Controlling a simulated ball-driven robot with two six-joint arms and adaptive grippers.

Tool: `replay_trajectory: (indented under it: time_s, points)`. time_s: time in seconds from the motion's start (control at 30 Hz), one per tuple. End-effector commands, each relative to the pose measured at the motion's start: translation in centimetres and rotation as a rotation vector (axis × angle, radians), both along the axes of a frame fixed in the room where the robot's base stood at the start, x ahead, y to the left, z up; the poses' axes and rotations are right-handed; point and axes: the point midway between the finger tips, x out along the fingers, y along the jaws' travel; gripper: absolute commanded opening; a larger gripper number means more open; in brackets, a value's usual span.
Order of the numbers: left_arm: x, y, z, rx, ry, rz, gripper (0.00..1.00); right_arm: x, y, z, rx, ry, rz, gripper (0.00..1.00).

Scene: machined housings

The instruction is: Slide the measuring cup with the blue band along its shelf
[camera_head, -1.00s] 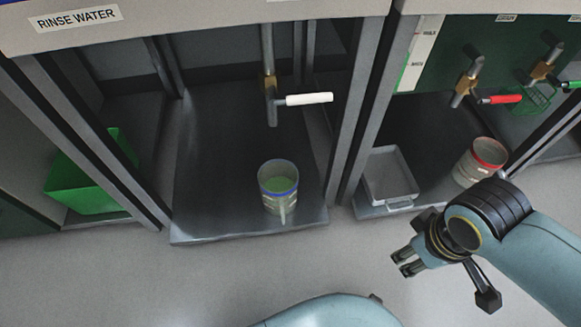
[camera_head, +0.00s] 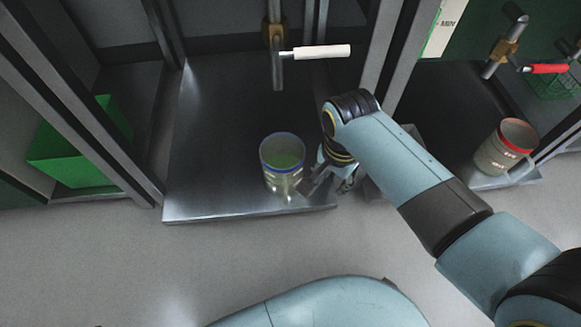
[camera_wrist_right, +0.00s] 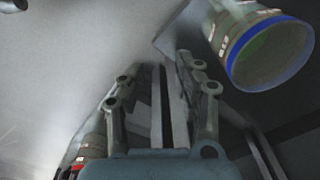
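The clear measuring cup with the blue band (camera_head: 283,167) stands upright on the metal shelf (camera_head: 215,190) under the tap with the white lever. It holds something green, and its handle faces the front. My right gripper (camera_head: 312,188) is low beside the cup's right side, close to the handle. The cup also shows in the right wrist view (camera_wrist_right: 268,50), at upper right and apart from the fingertips there. My left gripper is out of view.
A red-banded cup (camera_head: 505,147) stands on the right-hand shelf. A grey tray (camera_head: 413,135) there is mostly hidden behind my right arm. The tap (camera_head: 277,60) hangs above the shelf. A green bin (camera_head: 70,155) is at left. The shelf left of the cup is clear.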

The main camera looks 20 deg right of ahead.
Motion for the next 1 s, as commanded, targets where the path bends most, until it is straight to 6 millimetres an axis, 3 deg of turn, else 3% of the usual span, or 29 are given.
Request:
replay_trajectory:
  time_s: [0.03,0.1,0.33,0.83,1.0]
  points:
    - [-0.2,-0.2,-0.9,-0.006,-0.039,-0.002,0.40,2.1,1.3,-1.8,0.015,0.007,-0.100,0.34]
    - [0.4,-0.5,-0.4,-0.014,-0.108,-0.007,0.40,4.5,2.6,-2.2,0.029,0.010,-0.229,0.34]
    - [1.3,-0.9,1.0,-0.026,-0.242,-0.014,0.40,9.0,5.3,-2.4,0.052,0.013,-0.466,0.34]
    - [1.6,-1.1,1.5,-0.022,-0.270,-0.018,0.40,9.0,5.5,-2.7,0.038,0.039,-0.504,0.34]
    - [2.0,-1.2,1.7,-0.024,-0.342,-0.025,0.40,8.9,5.5,-3.7,0.038,0.042,-0.504,0.34]
